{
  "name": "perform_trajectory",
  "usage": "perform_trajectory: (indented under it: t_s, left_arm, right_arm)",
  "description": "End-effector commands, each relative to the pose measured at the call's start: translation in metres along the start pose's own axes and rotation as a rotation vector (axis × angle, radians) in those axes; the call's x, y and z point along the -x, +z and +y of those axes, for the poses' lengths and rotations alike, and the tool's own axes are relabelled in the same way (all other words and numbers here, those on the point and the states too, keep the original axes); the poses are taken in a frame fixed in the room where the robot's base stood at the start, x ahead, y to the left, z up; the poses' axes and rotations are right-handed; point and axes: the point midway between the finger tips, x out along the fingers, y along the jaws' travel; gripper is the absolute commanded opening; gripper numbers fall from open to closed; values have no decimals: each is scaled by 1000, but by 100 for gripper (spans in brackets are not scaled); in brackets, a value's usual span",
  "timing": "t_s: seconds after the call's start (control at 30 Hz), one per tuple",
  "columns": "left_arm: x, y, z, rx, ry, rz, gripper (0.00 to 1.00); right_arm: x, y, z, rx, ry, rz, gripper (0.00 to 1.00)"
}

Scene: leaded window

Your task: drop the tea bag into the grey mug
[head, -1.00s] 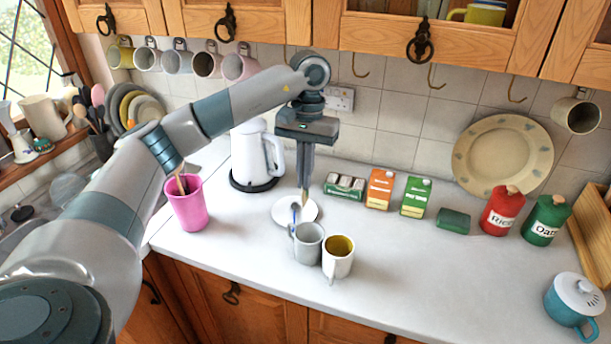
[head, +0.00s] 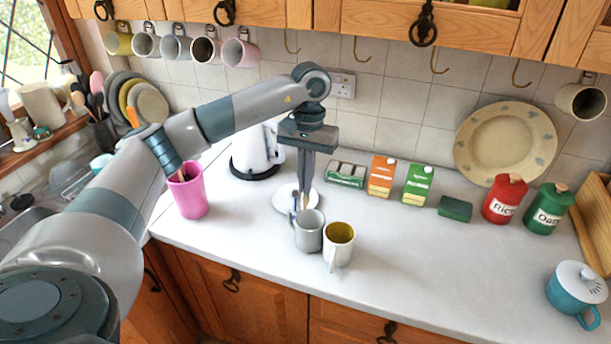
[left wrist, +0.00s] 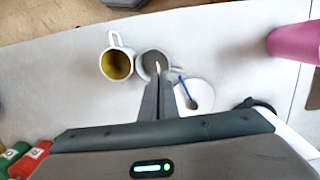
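The grey mug (head: 308,240) stands upright on the worktop, touching or nearly touching a white mug with a yellow inside (head: 339,250). My left gripper (head: 304,191) points down just behind and above the grey mug. Its fingers are close together on a small, thin tan thing (head: 305,204), which looks like the tea bag seen edge-on. In the left wrist view, the tan thing (left wrist: 158,67) shows at the fingertips (left wrist: 160,80), over the grey mug's (left wrist: 147,63) opening. The fingers hide part of that mug. My right gripper is not in view.
A white saucer (head: 280,202) with a blue-handled spoon (left wrist: 184,88) lies close behind the grey mug. A pink tumbler (head: 190,195) and a white kettle (head: 250,150) stand to the left. Cartons (head: 417,186) and tins stand at the back right.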

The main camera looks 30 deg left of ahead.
Motion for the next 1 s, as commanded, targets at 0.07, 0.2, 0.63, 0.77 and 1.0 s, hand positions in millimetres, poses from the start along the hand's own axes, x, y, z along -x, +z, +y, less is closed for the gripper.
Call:
perform_trajectory:
  t_s: [0.07, 0.2, 0.63, 0.77, 1.0]
  left_arm:
    - [-2, 0, 0, 0, 0, 0, 0]
    - [-2, 0, 0, 0, 0, 0, 0]
    - [-2, 0, 0, -1, 0, 0, 23]
    - [-2, 0, 0, -1, 0, 0, 23]
    - [10, -1, 1, -1, 2, 1, 23]
  right_arm:
    - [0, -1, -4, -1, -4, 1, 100]
    - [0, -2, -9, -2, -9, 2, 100]
    - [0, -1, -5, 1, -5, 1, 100]
    - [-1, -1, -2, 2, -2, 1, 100]
    - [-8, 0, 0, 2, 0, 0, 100]
